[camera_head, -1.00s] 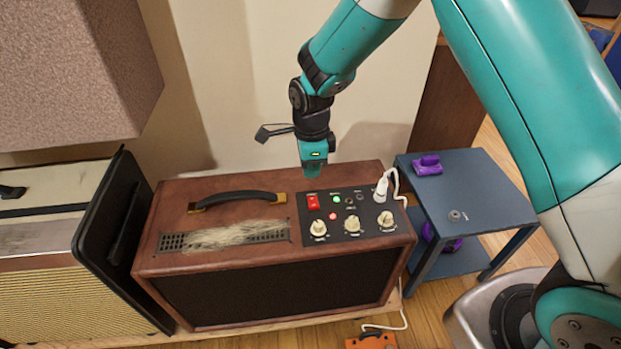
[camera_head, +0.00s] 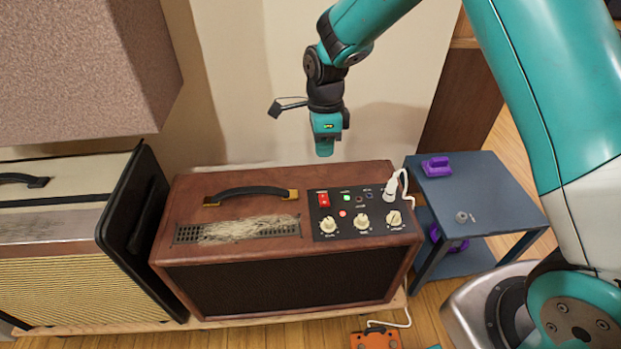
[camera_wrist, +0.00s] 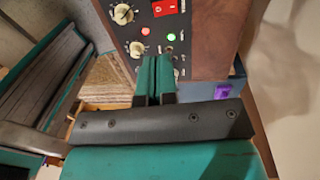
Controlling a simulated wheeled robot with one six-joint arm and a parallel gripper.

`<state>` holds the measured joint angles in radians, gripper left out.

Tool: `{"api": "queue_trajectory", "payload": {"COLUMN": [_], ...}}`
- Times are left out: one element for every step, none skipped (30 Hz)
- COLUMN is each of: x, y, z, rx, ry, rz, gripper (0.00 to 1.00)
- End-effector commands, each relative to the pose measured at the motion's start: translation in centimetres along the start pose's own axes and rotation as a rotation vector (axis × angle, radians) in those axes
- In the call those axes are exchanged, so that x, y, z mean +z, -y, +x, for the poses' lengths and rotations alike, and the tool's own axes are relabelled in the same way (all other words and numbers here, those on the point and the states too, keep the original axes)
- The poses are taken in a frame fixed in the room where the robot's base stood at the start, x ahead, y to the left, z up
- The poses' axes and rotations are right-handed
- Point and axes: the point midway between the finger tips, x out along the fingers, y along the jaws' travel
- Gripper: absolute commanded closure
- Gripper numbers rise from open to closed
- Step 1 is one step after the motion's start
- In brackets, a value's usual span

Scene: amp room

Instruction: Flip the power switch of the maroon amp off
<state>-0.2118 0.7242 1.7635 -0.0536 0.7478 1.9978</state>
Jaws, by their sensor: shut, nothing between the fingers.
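The maroon amp (camera_head: 230,185) stands in the middle of the head view, with a black handle and a vent on its top. Its black control panel (camera_head: 335,205) carries a red power switch (camera_head: 323,200), a lit green light, a lit red light, several cream knobs and a white plug with a cable. In the wrist view the red switch (camera_wrist: 165,7) shows at the top edge, partly cut off. My gripper (camera_head: 324,150) is shut and empty, pointing down above the back edge of the amp near the panel. Its teal fingers (camera_wrist: 154,75) lie together in the wrist view.
A cream amp with a black panel (camera_head: 135,215) leaning on it stands to the left, below a large speckled box (camera_head: 80,70). A blue side table (camera_head: 475,190) with purple things (camera_head: 436,166) is to the right. An orange pedal (camera_head: 376,339) lies on the floor. A wall rises behind.

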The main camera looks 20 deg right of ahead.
Motion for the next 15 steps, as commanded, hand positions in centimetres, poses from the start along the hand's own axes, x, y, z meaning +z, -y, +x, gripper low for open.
{"api": "queue_trajectory", "payload": {"x": [-0.8,-1.0,-1.1,-1.1,-1.2,-1.2,-1.2,-1.1,-1.1,-1.1,-1.0,-1.0,-1.0,-1.0,-1.0], "y": [0.2,0.2,0.2,0.2,0.2,0.2,0.2,0.2,0.2,0.2,0.2,0.2,0.2,0.2,0.2], "z": [-0.2,-0.2,-0.1,-0.1,-0.1,-0.1,-0.1,-0.1,-0.1,-0.1,0.0,0.1,0.3,0.6,1.0], "rx": [0.012,0.017,0.020,0.021,0.021,0.020,0.020,0.020,0.020,0.020,0.020,0.020,0.020,0.020,0.020], "ry": [0.002,0.002,0.002,0.002,0.002,0.002,0.002,0.002,0.002,0.002,0.002,0.002,0.002,0.001,0.001], "rz": [0.013,0.016,0.017,0.017,0.017,0.017,0.017,0.016,0.016,0.016,0.016,0.016,0.016,0.016,0.016], "gripper": [1.00,1.00,1.00,1.00,1.00,1.00,1.00,1.00,1.00,1.00,1.00,1.00,1.00,1.00,1.00]}}
